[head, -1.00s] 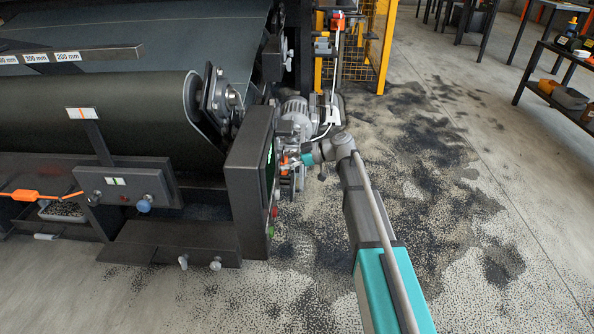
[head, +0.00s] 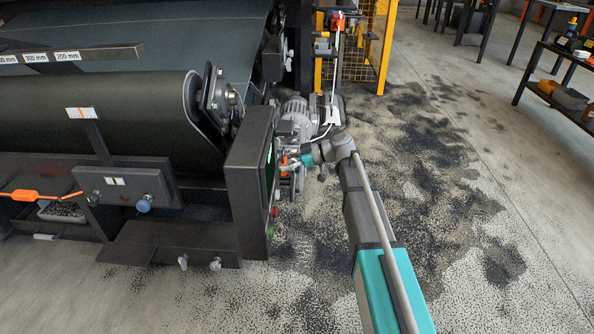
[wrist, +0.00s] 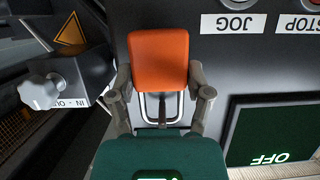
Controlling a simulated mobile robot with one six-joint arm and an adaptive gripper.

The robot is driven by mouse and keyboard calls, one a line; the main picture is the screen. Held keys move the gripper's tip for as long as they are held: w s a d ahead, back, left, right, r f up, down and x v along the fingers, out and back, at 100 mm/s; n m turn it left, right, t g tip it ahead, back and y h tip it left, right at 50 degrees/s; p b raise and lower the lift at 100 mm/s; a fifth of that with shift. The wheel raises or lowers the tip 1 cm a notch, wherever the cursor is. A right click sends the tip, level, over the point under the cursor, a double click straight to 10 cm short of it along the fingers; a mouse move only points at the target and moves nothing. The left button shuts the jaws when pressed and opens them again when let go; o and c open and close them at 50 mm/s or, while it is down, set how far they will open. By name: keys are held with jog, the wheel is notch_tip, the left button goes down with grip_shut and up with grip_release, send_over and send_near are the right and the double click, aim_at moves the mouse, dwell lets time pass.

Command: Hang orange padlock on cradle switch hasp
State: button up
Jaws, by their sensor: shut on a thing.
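The orange padlock (wrist: 158,60) is held between the two grey fingers of my gripper (wrist: 160,82) in the wrist view. Its orange body faces away from the palm, and its metal shackle (wrist: 145,108) shows on the palm side. In the head view, my gripper (head: 291,162) is beside the right side of the dark control box, with a small bit of orange at its tip. I cannot make out the cradle switch hasp in either view.
The wrist view shows a dark panel with JOG (wrist: 240,22) and STOP labels, a green OFF display (wrist: 275,138), and a grey knob (wrist: 40,92) by an IN-OUT label.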

jog(key=shift+f, duration=0.1)
jog(key=o, duration=1.2)
jog(key=shift+r, duration=0.3)
jog(key=shift+d+f+p+v, duration=0.1)
jog(key=shift+f+p+v, duration=0.25)
jog(key=shift+v, duration=1.3)
jog(key=shift+d+f+p+v, duration=0.15)
jog(key=shift+f+p+v, duration=0.15)
jog(key=shift+v, duration=1.3)
jog(key=shift+d+f+p+v, duration=0.1)
jog(key=shift+f+p+v, duration=0.25)
jog(key=shift+v, duration=1.3)
